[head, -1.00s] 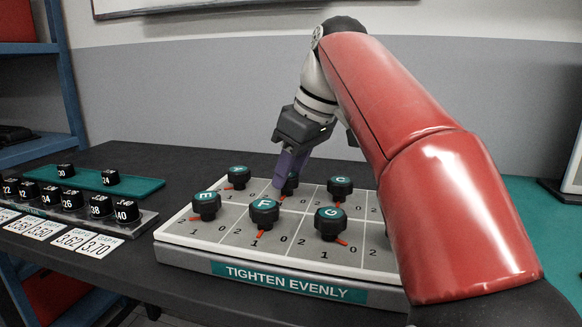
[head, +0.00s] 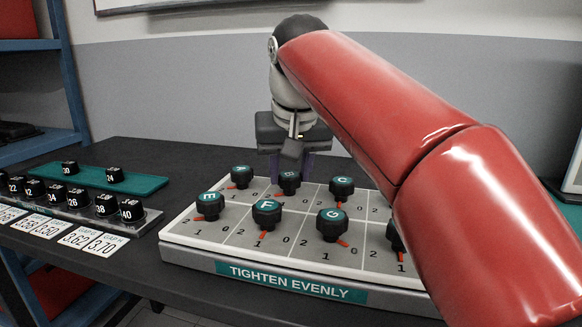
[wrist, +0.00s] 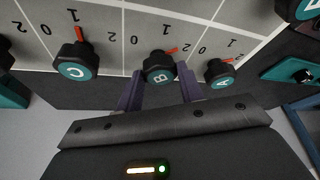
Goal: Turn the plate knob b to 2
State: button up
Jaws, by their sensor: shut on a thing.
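Plate knob B is a black knob with a teal lettered cap. In the wrist view knob B (wrist: 160,68) sits in the middle, between knob C (wrist: 76,62) and knob A (wrist: 220,73). Its red pointer leans up and right, toward its 2 side. In the head view knob B (head: 289,180) is in the back row and partly hidden. My gripper (wrist: 158,88) has its purple fingers on either side of knob B and is shut on it. In the head view my gripper (head: 291,167) is upright above the plate's back edge.
The grey plate (head: 200,255) carries several other knobs close by, including knob F (head: 267,213) and knob G (head: 333,223). A rack of numbered black pieces (head: 130,222) and a teal tray (head: 140,184) stand at left. My red arm covers the plate's right side.

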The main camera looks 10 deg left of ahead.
jog(key=shift+m, duration=0.6)
jog(key=shift+h, duration=0.3)
jog(key=o, duration=1)
jog(key=shift+v, duration=3.9)
